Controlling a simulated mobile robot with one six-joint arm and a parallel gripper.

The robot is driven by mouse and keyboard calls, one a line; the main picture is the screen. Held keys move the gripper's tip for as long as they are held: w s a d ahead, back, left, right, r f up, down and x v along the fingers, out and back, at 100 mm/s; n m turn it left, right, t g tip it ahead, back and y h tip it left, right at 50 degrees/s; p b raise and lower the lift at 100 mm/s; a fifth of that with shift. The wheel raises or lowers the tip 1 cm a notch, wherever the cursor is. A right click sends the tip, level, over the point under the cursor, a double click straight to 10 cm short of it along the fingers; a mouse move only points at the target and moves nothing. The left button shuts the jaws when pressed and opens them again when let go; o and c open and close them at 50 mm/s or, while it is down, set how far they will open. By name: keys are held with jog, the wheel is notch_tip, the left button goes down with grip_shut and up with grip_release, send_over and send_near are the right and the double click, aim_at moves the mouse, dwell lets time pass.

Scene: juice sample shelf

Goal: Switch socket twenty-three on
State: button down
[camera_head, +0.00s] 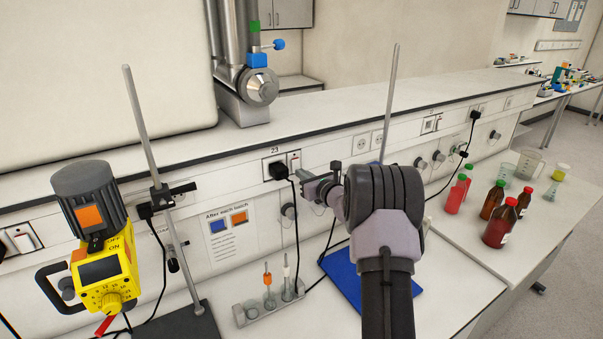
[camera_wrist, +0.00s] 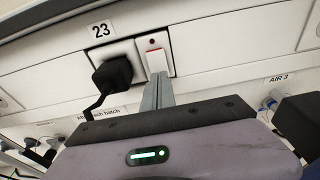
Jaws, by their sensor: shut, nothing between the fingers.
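Socket twenty-three (camera_head: 268,161) is on the white bench panel, under a label "23" (camera_wrist: 101,31). A black plug (camera_wrist: 112,73) sits in it, and the plug also shows in the head view (camera_head: 279,171). To its right is a white rocker switch (camera_wrist: 157,59) with a small red mark near its top; it also shows in the head view (camera_head: 294,161). My gripper (camera_wrist: 157,77) is shut and empty. Its fingertips overlap the switch's lower end in the wrist view. I cannot tell whether they touch it or which way the rocker is tipped.
A yellow stirrer (camera_head: 105,270) on a stand is at the left. A metal rod (camera_head: 390,105) rises behind my arm from a blue-based stand (camera_head: 345,275). A small rack (camera_head: 268,311) stands below the socket. Red bottles (camera_head: 500,222) are at the right. The plug's cable hangs left of my gripper.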

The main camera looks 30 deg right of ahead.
jog(key=shift+w, duration=0.35)
